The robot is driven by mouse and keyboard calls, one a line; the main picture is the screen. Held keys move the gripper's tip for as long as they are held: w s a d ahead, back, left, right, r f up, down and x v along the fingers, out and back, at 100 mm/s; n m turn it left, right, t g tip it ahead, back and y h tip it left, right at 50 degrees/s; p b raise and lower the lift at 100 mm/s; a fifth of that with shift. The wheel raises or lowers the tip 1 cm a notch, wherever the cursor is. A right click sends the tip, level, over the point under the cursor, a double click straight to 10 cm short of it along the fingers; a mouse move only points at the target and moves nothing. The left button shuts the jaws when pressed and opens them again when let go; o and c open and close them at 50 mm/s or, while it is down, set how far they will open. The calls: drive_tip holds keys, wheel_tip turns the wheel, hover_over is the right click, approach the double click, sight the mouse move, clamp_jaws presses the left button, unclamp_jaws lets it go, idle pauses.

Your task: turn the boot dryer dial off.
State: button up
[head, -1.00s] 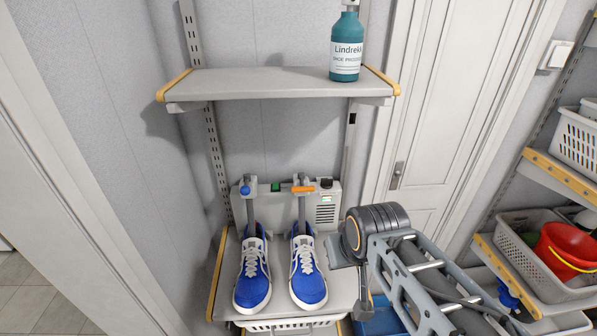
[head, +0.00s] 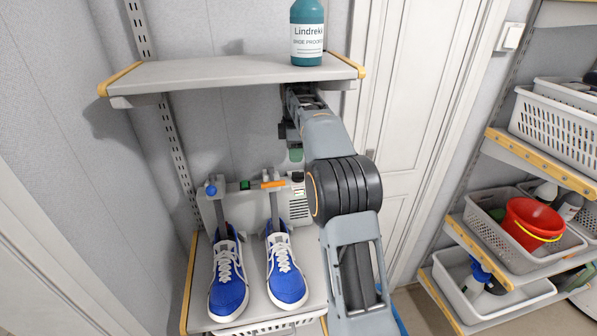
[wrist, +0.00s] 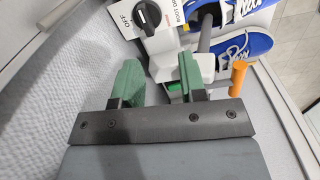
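The boot dryer (head: 298,208) is a pale box on the lower shelf, behind two blue shoes (head: 229,279). Its black round dial (wrist: 147,16) shows at the top of the wrist view, on a white plate with "OFF" printed to its left. I cannot clearly tell which mark the dial points at.
An upper shelf (head: 230,76) with a teal bottle (head: 307,40) stands over the dryer, close to my arm. Baskets and a red bucket (head: 528,225) are at right.

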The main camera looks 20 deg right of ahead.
sight(298, 172)
drive_tip(key=shift+w+d+f+n, duration=0.4)
drive_tip(key=shift+w+d+n, duration=0.2)
drive_tip(key=shift+w+d+f, duration=0.1)
drive_tip(key=shift+f, duration=0.15)
drive_tip(key=shift+f+b, duration=0.35)
drive_tip(key=shift+f, duration=3.2)
drive_tip(key=shift+c, duration=0.4)
clamp_jaws()
